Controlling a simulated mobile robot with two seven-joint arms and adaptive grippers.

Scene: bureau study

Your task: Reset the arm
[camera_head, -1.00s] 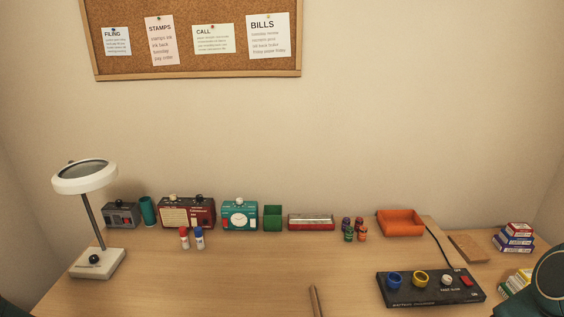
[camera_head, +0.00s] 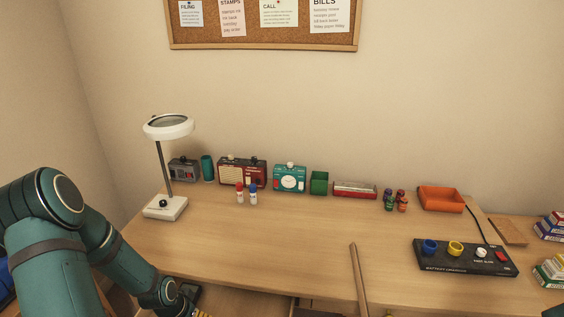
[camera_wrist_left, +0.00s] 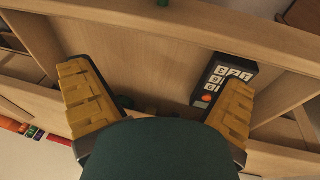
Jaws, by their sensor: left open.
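My left arm comes in from the left in the head view, in front of the desk's front left edge. My left gripper (camera_head: 200,314) is mostly cut off at the bottom of that view. In the left wrist view the gripper (camera_wrist_left: 155,80) has its two yellow-padded fingers wide apart with nothing between them. A black keypad (camera_wrist_left: 218,75) with white keys and an orange button lies beyond the right finger, on a wooden surface. My right gripper is not in view.
On the desk (camera_head: 290,230) stand a white lamp (camera_head: 166,207), a red radio (camera_head: 242,172), a teal clock (camera_head: 289,178), an orange tray (camera_head: 441,200) and a black control panel (camera_head: 465,258). A wooden stick (camera_head: 358,280) is at the front. The desk's middle is clear.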

